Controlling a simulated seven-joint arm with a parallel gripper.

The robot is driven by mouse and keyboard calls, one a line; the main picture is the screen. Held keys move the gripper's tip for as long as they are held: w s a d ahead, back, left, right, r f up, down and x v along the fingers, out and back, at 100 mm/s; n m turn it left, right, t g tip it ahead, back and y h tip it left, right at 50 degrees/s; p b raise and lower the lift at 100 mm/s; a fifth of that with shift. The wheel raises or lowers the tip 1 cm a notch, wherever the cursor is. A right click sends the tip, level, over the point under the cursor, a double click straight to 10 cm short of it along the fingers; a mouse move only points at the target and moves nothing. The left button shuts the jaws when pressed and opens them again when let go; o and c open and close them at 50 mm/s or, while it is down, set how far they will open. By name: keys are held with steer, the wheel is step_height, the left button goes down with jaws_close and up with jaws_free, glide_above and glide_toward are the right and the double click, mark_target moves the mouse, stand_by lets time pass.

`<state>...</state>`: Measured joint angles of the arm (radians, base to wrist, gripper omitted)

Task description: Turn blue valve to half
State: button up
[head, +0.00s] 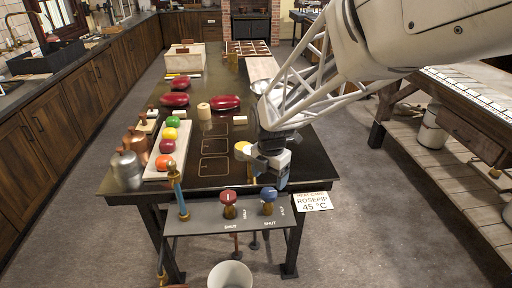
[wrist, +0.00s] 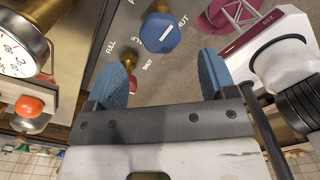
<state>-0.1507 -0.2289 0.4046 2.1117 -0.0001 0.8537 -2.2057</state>
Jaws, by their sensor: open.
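The blue valve (head: 268,195) is an octagonal knob on a brass stem on the grey panel at the table's front edge. My gripper (wrist: 163,65) has blue fingers and is open and empty. In the head view my gripper (head: 272,172) hangs just behind and above the blue valve, apparently not touching it.
A red valve (head: 228,196) stands left of the blue one. A teal-and-brass post (head: 178,192) rises at the panel's left end. A sign (head: 312,201) hangs at the right, and a white bucket (head: 230,275) sits below. The dark table (head: 215,182) holds colored balls and red objects farther back.

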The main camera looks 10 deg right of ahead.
steer(key=shift+r, duration=0.9)
steer(key=shift+s+d+r+m, duration=0.2)
steer(key=shift+s+r+m, duration=0.1)
steer(key=shift+s+m, duration=0.1)
steer(key=s+d+r+m+t, duration=0.1)
steer(key=s+d+r+m, duration=0.1)
steer(key=s+m, duration=0.5)
steer(key=s+d+r+m, duration=0.3)
steer(key=s+r+m, duration=0.1)
steer(key=s+m, duration=0.4)
steer(key=s+d+r+m+t, duration=0.1)
steer(key=s+d+r+m, duration=0.1)
steer(key=s+m, duration=0.5)
steer(key=d+m, duration=0.1)
steer(key=m, duration=0.3)
steer(key=shift+s+r+t, duration=0.2)
steer(key=shift+r+t, duration=0.1)
steer(key=shift+r, duration=0.1)
